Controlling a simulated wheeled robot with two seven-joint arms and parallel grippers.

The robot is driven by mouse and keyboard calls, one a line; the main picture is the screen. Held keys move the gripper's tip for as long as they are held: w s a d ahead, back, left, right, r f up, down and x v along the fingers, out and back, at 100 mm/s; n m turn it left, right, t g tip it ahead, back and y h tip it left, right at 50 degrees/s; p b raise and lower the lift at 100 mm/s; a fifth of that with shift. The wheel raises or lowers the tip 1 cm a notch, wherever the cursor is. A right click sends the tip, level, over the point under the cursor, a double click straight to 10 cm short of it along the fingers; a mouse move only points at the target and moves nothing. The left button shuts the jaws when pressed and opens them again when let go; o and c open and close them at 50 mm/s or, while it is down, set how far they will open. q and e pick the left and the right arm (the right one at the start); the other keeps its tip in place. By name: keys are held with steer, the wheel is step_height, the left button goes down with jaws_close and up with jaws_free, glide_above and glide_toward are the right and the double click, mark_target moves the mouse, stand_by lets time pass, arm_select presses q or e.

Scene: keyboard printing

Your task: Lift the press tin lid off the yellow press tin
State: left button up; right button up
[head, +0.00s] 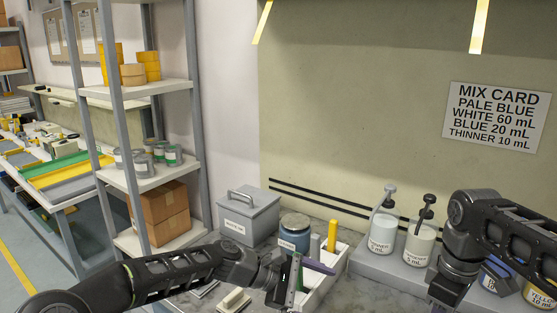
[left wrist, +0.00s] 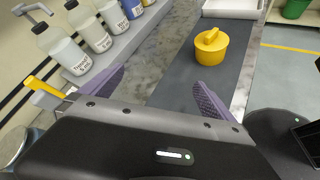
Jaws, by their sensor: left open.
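The yellow press tin (left wrist: 211,56) stands on a dark grey mat in the left wrist view. Its yellow press tin lid (left wrist: 211,38), with a raised grip on top, sits on the tin. I do not see the tin in the head view. My left gripper (left wrist: 158,95) has its two purple fingers spread wide with nothing between them, and the tin stands beyond the fingers, apart from them. In the head view, my left gripper (head: 298,272) is over the bench beside a white tray. My right arm shows at the right, but its fingers are out of frame.
Pump bottles, including a white one (head: 382,234), stand on a grey ledge at the back. A grey lidded box (head: 248,218), a blue jar (head: 294,229) and a white tray (head: 333,262) are near my left gripper. The mat (left wrist: 173,88) around the tin looks clear.

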arm_select(q)
steer(key=s+d+f+g, duration=0.1)
steer(key=s+d+f, duration=0.2)
steer(key=s, duration=0.1)
steer(key=s+d+f+n+g+h, duration=0.1)
steer(key=s+d+f+g, duration=0.1)
steer(key=s+d+f, duration=0.1)
steer(key=s+d+f+n+g, duration=0.1)
steer(key=s+d+f, duration=0.2)
steer(key=s+f, duration=0.1)
steer(key=shift+s+f+h, duration=0.3)
steer(key=shift+s+f, duration=0.1)
steer(key=shift+f, duration=0.2)
steer(key=shift+d, duration=0.15)
steer(key=shift+x, duration=4.9)
steer(key=shift+s, duration=0.2)
steer(key=shift+c, duration=0.2)
steer(key=c, duration=2)
steer(key=shift+o, duration=0.2)
